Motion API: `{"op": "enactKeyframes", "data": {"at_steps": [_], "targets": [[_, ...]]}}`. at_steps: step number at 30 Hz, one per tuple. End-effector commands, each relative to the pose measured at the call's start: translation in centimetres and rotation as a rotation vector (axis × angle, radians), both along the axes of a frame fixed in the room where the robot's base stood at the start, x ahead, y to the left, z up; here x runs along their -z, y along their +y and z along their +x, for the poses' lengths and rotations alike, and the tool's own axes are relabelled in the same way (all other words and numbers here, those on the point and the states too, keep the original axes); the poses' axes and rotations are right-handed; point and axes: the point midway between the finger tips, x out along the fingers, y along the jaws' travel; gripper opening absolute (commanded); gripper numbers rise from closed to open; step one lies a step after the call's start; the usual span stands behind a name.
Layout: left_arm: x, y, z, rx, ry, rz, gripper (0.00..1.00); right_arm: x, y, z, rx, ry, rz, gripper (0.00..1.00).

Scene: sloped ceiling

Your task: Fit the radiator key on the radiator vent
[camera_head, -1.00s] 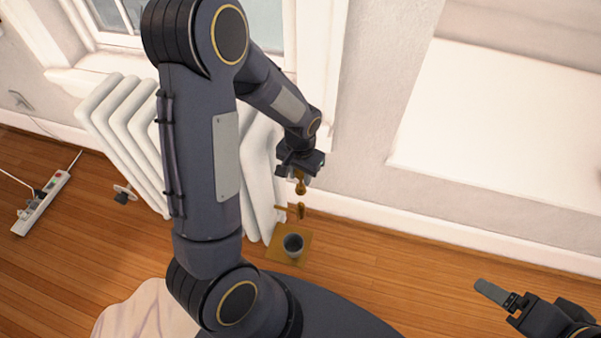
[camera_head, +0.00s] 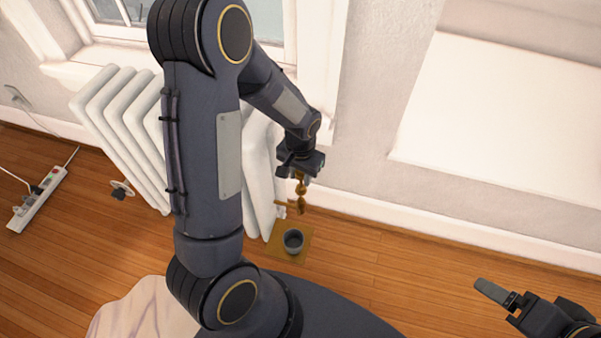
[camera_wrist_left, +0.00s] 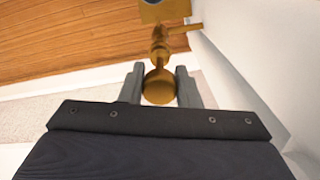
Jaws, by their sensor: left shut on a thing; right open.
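The white radiator (camera_head: 118,125) stands below the window, partly hidden by my left arm. A brass vent (camera_head: 283,203) sticks out at its right end and also shows in the left wrist view (camera_wrist_left: 186,28). My left gripper (camera_head: 300,174) is shut on the brass radiator key (camera_head: 300,188), which hangs down over the vent. In the left wrist view the key (camera_wrist_left: 158,86) sits between the two fingers, its far end lined up with the brass vent part. Whether key and vent touch I cannot tell. My right gripper (camera_head: 494,293) is open and empty at the lower right.
A dark cup (camera_head: 293,240) stands on a tan mat (camera_head: 277,250) on the floor below the vent. A power strip (camera_head: 38,198) lies at the far left. A radiator valve (camera_head: 121,189) is at the lower left of the radiator. The wooden floor right of the mat is clear.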

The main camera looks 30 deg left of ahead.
Motion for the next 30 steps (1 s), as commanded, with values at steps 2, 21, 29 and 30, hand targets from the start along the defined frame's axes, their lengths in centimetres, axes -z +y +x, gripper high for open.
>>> {"op": "enactKeyframes", "data": {"at_steps": [2, 21, 29, 30], "targets": [[0.5, 0.0, 0.0, 0.000, 0.000, 0.000, 0.05, 0.4, 0.0, 0.0, 0.000, 0.000, 0.000, 0.83], [3.1, 0.0, 0.0, 0.000, 0.000, 0.000, 0.05, 2.5, 0.0, 0.0, 0.000, 0.000, 0.000, 0.83], [4.1, 0.0, 0.0, 0.000, 0.000, 0.000, 0.05, 3.3, 0.0, 0.0, 0.000, 0.000, 0.000, 0.83], [4.3, 0.0, 0.0, 0.000, -0.001, 0.000, 0.05, 3.4, 0.0, 0.0, 0.000, 0.000, 0.000, 0.83]]}}
